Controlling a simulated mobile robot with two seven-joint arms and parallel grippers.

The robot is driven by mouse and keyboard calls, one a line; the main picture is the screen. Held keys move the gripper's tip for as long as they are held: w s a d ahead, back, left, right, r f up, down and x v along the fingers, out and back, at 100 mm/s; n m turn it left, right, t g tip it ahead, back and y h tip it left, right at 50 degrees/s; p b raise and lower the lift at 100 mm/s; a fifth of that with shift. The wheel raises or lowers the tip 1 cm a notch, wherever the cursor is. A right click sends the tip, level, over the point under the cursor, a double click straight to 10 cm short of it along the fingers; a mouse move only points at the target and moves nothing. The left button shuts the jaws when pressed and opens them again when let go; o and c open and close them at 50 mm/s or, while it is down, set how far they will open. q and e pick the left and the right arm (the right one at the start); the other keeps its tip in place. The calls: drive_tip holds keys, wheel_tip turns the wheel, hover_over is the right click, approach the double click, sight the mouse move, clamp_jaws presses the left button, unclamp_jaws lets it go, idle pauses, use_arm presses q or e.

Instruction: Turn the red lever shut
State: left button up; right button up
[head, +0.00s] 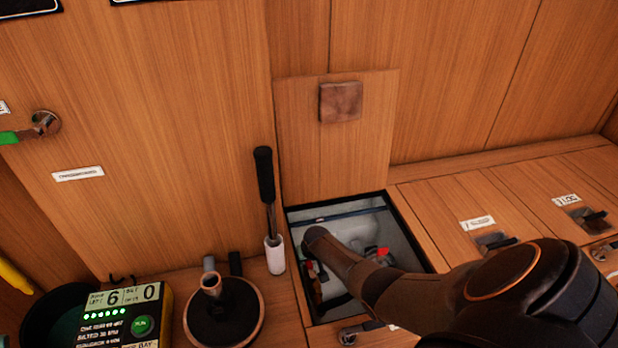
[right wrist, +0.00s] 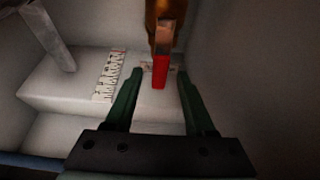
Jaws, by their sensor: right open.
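The red lever (right wrist: 160,72) shows in the right wrist view, hanging below a bronze-coloured fitting (right wrist: 163,22). My right gripper (right wrist: 158,76) is open, with one green finger on each side of the red lever and a visible gap to each. In the head view my right arm reaches down into an open locker (head: 410,232) in the bench, and the gripper itself is hidden there. A small red patch (head: 383,251) shows beside my arm inside the locker; I cannot tell whether it is the same lever. My left gripper is not in view.
The locker's raised lid (head: 300,140) stands against the wall. A pale ledge with a printed label (right wrist: 108,76) and a grey post (right wrist: 50,35) are left of the lever. A winch (head: 225,315), a black-handled tool (head: 265,180) and a counter box (head: 125,318) stand left of the locker.

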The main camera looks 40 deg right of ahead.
clamp_jaws()
idle(0.5)
idle(1.0)
